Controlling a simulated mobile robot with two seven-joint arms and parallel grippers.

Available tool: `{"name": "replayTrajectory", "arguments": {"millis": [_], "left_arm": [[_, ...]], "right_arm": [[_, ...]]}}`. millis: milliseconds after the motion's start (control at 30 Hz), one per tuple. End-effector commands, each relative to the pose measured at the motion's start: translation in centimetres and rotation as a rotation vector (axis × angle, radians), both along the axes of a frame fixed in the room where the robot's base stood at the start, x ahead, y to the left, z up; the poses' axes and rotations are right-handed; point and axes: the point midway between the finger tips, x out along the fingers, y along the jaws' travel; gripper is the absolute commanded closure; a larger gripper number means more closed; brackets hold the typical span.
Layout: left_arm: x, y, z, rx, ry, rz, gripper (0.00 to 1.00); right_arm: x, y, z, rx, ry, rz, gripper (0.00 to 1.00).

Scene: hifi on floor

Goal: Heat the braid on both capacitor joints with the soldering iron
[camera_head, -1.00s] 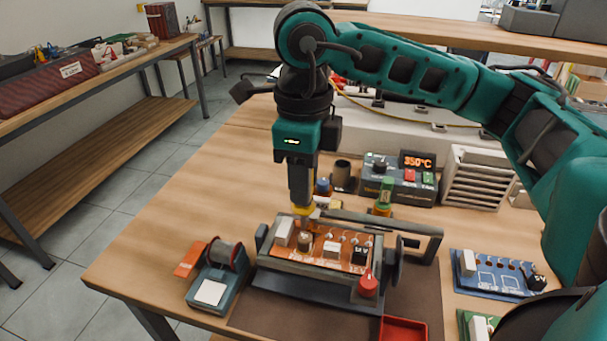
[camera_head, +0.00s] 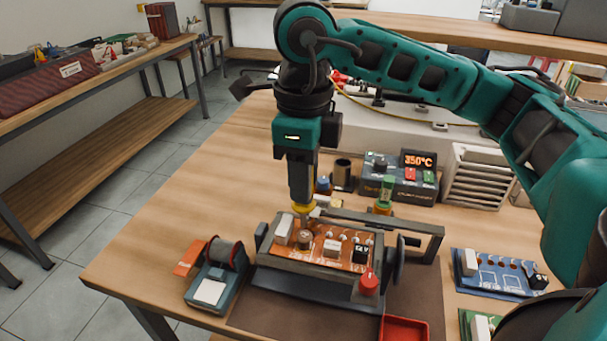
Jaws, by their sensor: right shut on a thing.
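An orange circuit board (camera_head: 318,262) is clamped in a grey board holder (camera_head: 312,290) on the workbench. A dark round capacitor (camera_head: 305,241) stands on its left part. My right gripper (camera_head: 302,194) is above the board's back left part, pointing straight down. It is shut on the soldering iron (camera_head: 304,209), of which a yellow part shows below the fingers. The iron's tip is too small to make out against the board, so I cannot tell whether it touches. The braid on the joints cannot be made out. My left gripper is not in view.
A soldering station (camera_head: 400,180) reading 350°C stands behind the holder. A spool on a blue stand (camera_head: 213,284) is to the left. A blue board (camera_head: 497,274) and a red tray (camera_head: 404,329) are to the right. The bench's left part is clear.

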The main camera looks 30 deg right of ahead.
Motion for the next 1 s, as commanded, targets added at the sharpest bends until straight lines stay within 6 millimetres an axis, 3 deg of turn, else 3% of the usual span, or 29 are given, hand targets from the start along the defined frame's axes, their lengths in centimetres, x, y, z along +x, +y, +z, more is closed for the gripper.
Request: {"name": "replayTrajectory", "arguments": {"millis": [1000], "left_arm": [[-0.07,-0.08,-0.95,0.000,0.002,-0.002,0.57]], "right_arm": [[0.01,0.01,-0.78,0.001,-0.001,0.000,0.96]]}}
